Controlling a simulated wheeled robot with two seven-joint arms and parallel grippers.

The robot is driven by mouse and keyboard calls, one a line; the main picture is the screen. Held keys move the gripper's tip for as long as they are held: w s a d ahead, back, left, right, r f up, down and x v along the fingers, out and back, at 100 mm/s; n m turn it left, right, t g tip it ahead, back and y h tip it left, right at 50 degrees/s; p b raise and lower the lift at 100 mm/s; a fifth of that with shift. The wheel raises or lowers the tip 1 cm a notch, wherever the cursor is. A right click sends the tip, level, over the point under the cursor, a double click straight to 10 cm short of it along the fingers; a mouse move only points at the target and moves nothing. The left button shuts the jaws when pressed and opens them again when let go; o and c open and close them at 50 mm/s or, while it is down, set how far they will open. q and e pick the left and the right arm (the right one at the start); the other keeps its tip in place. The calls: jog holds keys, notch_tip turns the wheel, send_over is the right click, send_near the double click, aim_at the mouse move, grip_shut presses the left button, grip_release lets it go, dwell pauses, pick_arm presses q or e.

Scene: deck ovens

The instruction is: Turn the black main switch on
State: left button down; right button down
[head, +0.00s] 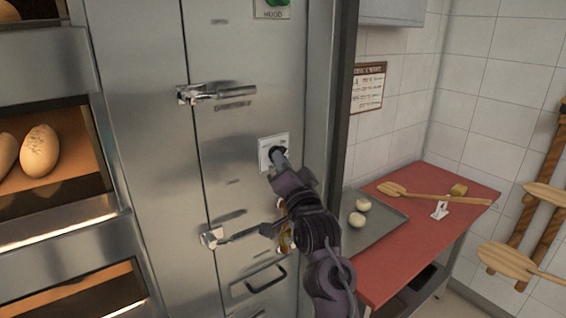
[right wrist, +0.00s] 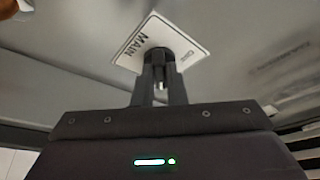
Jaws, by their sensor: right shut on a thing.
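The black main switch (head: 276,151) sits on a white square plate (head: 267,143) on the steel front, in the middle of the head view. My right gripper (head: 279,161) reaches up to it from below, and its fingers cover part of the switch. In the right wrist view the plate (right wrist: 136,42) reads MAIN, and the dark switch (right wrist: 160,57) is between the tips of my right gripper (right wrist: 160,75), which is shut on it. The switch's exact angle is partly hidden by the fingers. My left gripper is not in view.
A green knob (head: 276,2) marked HOOD is above. Lever handles (head: 222,92) are on the panel's left side. Oven decks with loaves (head: 40,150) are at the far left. A red table (head: 452,187) with a tray (head: 385,232), dough pieces and a wooden peel (head: 430,195) stands right.

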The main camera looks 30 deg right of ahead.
jog(key=c, duration=1.5)
grip_release()
jog(key=shift+o, duration=0.2)
jog(key=b+v, duration=0.3)
jog(key=v, duration=0.4)
jog(key=shift+s+b, duration=0.35)
jog(key=shift+b, duration=0.05)
jog(key=shift+f, duration=0.15)
